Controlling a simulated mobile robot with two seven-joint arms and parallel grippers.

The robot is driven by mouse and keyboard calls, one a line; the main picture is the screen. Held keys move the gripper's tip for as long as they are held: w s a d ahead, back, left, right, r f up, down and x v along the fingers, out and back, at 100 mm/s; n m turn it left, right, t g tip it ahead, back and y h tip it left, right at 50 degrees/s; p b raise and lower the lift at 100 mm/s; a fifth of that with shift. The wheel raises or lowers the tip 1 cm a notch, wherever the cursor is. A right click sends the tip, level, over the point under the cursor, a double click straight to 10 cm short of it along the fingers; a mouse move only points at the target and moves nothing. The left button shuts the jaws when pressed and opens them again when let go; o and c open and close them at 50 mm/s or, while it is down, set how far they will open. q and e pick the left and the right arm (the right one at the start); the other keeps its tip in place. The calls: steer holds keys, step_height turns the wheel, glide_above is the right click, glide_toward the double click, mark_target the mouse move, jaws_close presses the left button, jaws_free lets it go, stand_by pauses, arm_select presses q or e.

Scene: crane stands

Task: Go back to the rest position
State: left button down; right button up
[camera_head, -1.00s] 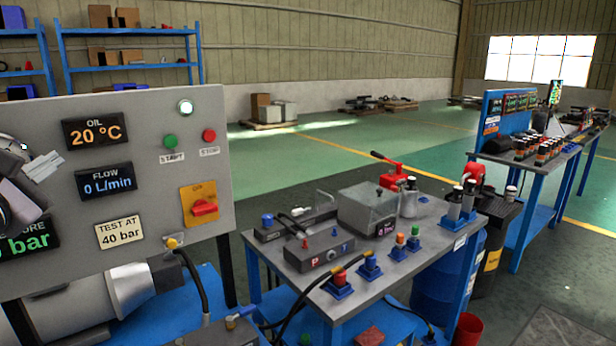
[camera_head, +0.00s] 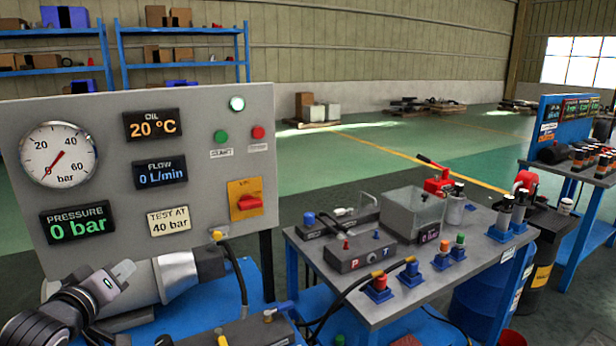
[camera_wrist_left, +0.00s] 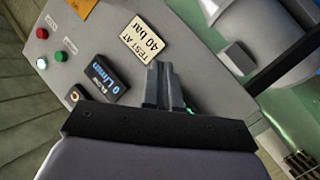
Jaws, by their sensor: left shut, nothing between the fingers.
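My left gripper (camera_head: 123,271) is low at the left in the head view, in front of the lower edge of the grey panel. Its arm comes in from the bottom left corner. In the left wrist view its two fingers (camera_wrist_left: 165,68) are together, with nothing between them. The tilted panel (camera_wrist_left: 95,45) shows beyond them, with a gap. My right gripper is in neither view.
The test panel (camera_head: 110,115) carries a gauge (camera_head: 58,155), displays and a red switch (camera_head: 248,202). A motor (camera_head: 170,275) sits beneath it. A workbench (camera_head: 345,292) with hydraulic parts stands to the right. Open green floor (camera_head: 330,160) lies behind.

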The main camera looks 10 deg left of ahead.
arm_select(q)
steer(key=s+d+f+m+g+h, duration=0.15)
steer(key=s+f+m, duration=0.25)
steer(key=f, duration=0.4)
steer(key=s+d+f+m+g+h, duration=0.1)
steer(key=s+d+f+m, duration=0.25)
steer(key=f, duration=0.55)
steer(key=s+d+f+m+g+h, duration=0.1)
steer(key=s+d+f+m+g, duration=0.2)
steer(key=s+f, duration=0.45)
steer(key=s+d+f+m+h, duration=0.1)
steer(key=s+d+f+m, duration=0.2)
steer(key=s+f+m, duration=0.4)
steer(key=d+r+n, duration=0.1)
steer(key=d+n, duration=0.5)
steer(key=d, duration=0.3)
steer(key=shift+d+r+t, duration=0.35)
steer(key=shift+s+a+n, duration=0.1)
steer(key=shift+n, duration=0.15)
